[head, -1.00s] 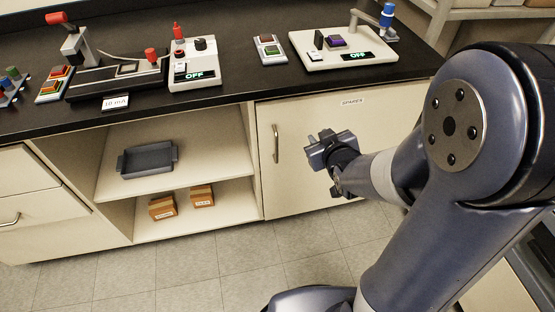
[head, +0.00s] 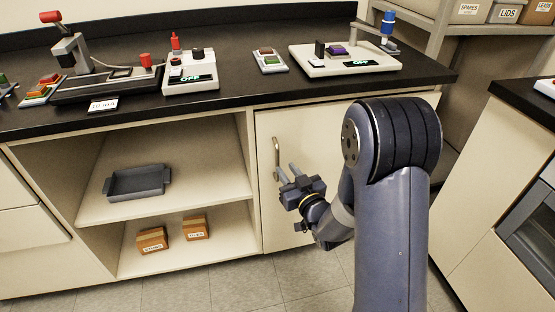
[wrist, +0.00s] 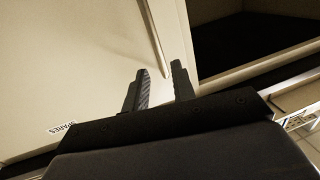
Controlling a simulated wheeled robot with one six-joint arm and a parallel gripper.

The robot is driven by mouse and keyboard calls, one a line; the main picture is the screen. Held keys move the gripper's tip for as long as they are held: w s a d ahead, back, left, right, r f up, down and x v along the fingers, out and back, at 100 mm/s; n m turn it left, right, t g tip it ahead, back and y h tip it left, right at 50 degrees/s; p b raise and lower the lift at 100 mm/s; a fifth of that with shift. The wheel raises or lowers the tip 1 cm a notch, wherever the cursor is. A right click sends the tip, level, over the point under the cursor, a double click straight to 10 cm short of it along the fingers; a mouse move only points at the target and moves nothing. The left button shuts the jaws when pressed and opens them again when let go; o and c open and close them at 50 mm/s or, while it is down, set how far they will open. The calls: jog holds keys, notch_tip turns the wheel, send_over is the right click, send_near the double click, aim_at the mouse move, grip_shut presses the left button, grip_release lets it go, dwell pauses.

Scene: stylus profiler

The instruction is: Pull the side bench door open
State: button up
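The side bench door (head: 315,133) is a cream panel under the dark worktop, right of the open shelves. It looks shut. Its upright bar handle (head: 276,158) is near its left edge. My gripper (head: 287,170) is in front of the door, with its fingertips just right of the handle in the head view. In the wrist view, my gripper's two fingers (wrist: 160,68) are apart with nothing between their tips. The handle (wrist: 156,45) shows beyond them, roughly in line with the gap. I cannot tell whether a finger touches it. The SPARES label (wrist: 62,129) shows on the door.
The open shelves left of the door hold a grey tray (head: 137,183) and small boxes (head: 153,240). Instruments, including one reading OFF (head: 345,60), stand on the worktop (head: 225,98). Another bench (head: 500,190) stands at the right. The floor in front is clear.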

aim_at(278, 159)
jog(key=x, duration=0.7)
jog(key=shift+c, duration=0.2)
grip_shut()
